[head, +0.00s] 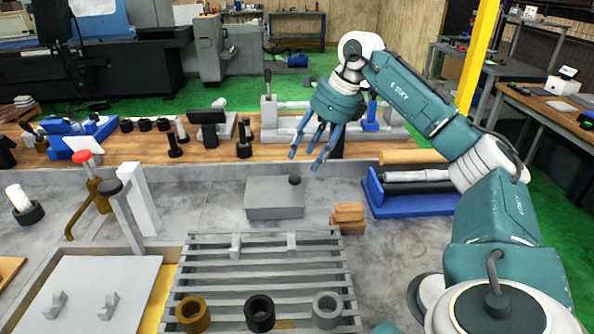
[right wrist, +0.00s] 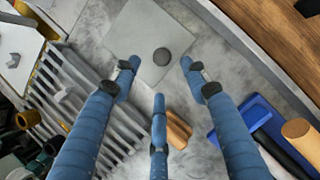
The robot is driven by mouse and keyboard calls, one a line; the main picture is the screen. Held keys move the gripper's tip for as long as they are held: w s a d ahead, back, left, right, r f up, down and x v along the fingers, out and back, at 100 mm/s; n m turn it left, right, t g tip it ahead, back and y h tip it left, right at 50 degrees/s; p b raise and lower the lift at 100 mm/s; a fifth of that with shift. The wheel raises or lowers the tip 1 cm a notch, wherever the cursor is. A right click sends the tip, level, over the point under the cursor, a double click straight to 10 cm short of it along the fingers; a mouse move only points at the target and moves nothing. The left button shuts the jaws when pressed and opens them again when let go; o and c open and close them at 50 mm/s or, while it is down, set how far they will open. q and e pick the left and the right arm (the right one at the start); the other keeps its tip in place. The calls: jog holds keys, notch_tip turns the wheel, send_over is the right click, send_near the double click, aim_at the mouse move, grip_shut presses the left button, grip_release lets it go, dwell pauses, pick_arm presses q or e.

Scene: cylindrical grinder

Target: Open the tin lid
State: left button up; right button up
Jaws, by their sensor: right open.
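The tin (head: 272,205) is a low grey box on the grey worktop, in the middle of the head view. A dark round knob (head: 295,180) sits near the right end of its flat lid, which looks shut. In the right wrist view the lid (right wrist: 135,35) and knob (right wrist: 162,56) lie beyond the fingertips. My right gripper (head: 306,158) is open and empty above the tin, its blue fingers spread and pointing down. In the wrist view the fingers (right wrist: 158,80) spread around the knob's near side, apparently without touching it. My left gripper is not in view.
Brown blocks (head: 348,214) lie right of the tin, near a blue tray (head: 415,208). A slatted grey rack (head: 262,267) with several rings stands in front. A red-topped lever (head: 83,157) and a white post (head: 138,200) rise at left. A wooden shelf with tools runs behind.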

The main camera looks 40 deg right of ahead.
aim_at(295, 177)
jog(key=x, duration=0.6)
jog(key=shift+w+f, duration=0.2)
jog(key=shift+f, duration=0.1)
jog(key=shift+w+f, duration=0.15)
jog(key=shift+f, duration=0.35)
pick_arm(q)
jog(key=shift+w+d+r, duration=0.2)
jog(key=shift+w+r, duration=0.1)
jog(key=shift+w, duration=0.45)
pick_arm(e)
jog(key=shift+a+f, duration=0.1)
